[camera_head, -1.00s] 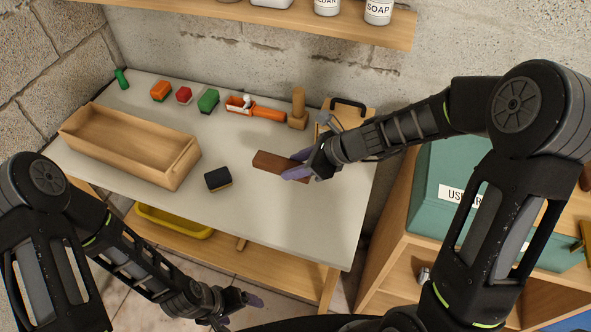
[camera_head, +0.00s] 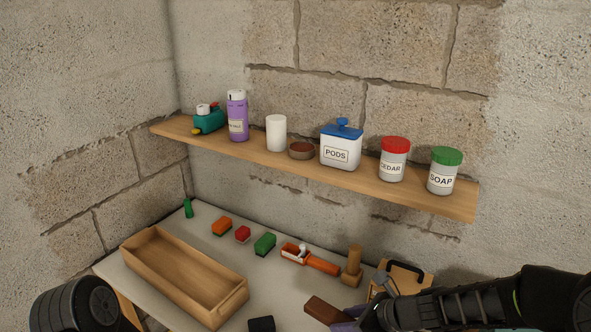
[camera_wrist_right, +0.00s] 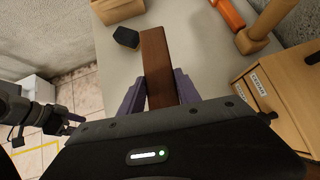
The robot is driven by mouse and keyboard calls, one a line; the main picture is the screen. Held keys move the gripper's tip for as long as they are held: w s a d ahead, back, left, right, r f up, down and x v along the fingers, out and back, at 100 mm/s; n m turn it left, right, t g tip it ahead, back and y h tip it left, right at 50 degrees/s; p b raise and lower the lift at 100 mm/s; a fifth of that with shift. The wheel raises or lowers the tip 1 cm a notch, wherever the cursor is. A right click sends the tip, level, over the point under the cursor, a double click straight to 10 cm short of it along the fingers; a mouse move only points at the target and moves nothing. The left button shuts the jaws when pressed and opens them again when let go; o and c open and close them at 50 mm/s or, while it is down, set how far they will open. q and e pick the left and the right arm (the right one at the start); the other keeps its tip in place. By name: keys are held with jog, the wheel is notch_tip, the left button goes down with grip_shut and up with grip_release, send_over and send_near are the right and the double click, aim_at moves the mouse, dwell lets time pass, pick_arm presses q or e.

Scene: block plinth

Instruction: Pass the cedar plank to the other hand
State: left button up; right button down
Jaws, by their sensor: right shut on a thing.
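The cedar plank (camera_head: 324,311) is a reddish-brown block at the bottom edge of the head view. In the right wrist view the plank (camera_wrist_right: 156,55) stretches away between the purple fingers of my right gripper (camera_wrist_right: 159,84), which is shut on it. In the head view my right gripper (camera_head: 348,324) is partly cut off by the bottom edge. My left gripper (camera_wrist_right: 69,124) shows small at the left of the right wrist view, apart from the plank; its jaw opening is unclear. The head view shows only part of my left arm.
The worktop (camera_head: 285,290) bears a long wooden tray (camera_head: 242,294), several small coloured blocks, an orange-handled tool (camera_head: 322,265), a wooden post (camera_head: 352,262) and a dark block (camera_head: 261,324). A wall shelf (camera_head: 300,165) above holds jars and bottles. A wooden box (camera_wrist_right: 285,95) stands right of my right gripper.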

jog(key=w+d+r+m+t+h, duration=0.3)
jog(key=d+r+m+h, duration=0.3)
jog(key=r+m, duration=0.2)
jog(key=shift+w+d+r+m+h, duration=0.2)
jog(key=shift+w+r+m+h, duration=0.15)
jog(key=shift+m, duration=0.65)
jog(key=shift+s+a+f, duration=0.1)
jog(key=n+g+y, duration=0.1)
jog(key=n+y, duration=0.3)
jog(key=n, duration=0.2)
send_over(339, 318)
jog(key=shift+f, duration=1.2)
jog(key=s+a+f+n+g+y, duration=0.2)
jog(key=a+n+g+y, duration=0.2)
jog(key=a, duration=0.6)
jog(key=n, duration=0.2)
jog(key=shift+s+f+n, duration=0.15)
jog(key=shift+s+n, duration=0.05)
jog(key=shift+n, duration=0.1)
jog(key=shift+a, duration=0.1)
